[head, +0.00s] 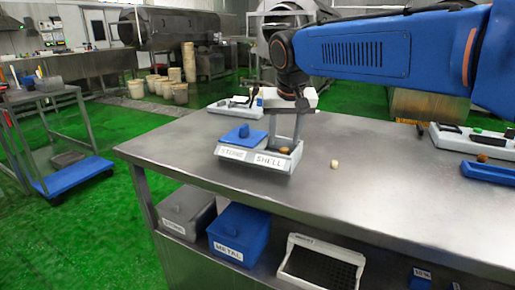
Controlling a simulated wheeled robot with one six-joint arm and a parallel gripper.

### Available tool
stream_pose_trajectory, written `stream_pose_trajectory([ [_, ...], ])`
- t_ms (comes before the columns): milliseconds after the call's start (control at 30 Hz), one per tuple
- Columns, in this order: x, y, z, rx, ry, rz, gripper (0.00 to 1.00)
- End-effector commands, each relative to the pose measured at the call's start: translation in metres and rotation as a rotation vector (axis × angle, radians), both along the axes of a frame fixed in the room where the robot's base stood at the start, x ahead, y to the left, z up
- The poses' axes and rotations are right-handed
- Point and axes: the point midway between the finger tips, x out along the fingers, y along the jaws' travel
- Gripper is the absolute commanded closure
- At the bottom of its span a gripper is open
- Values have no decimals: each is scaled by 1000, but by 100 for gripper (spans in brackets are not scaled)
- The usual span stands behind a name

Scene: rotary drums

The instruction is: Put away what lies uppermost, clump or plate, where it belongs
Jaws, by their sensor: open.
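A two-part tray (228,153) stands on the steel table, its front labels reading SHELL on the right and what looks like STONE on the left. A flat blue piece (232,137) with a small raised blue part on it covers the left part; I cannot tell whether this is a lid or a plate. A brown lump (285,150) shows in the SHELL part. A small pale lump (334,164) lies on the table right of the tray. My gripper (284,144) points down over the SHELL part, fingers apart, near the brown lump; contact is unclear.
Under the steel table (400,190) stand a grey lidded bin (186,212), a blue bin labelled METAL (237,238) and a white crate (320,262). A light tray (235,107) lies behind, and trays with small items (475,142) lie at right. The front middle tabletop is clear.

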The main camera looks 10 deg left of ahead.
Motion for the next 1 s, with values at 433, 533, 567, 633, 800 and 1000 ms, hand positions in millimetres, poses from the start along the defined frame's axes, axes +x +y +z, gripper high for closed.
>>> stream_pose_trajectory([
  [433, -25, -3, 62, 2, -4, 1, 55],
  [533, -33, -4, 81, 2, -4, 1, 55],
  [567, -35, -4, 86, 2, -4, 1, 55],
  [633, -40, -5, 99, 2, -4, 1, 55],
  [800, -52, -6, 128, 2, -3, 2, 55],
  [1000, -62, -8, 152, 1, -2, 0, 55],
])
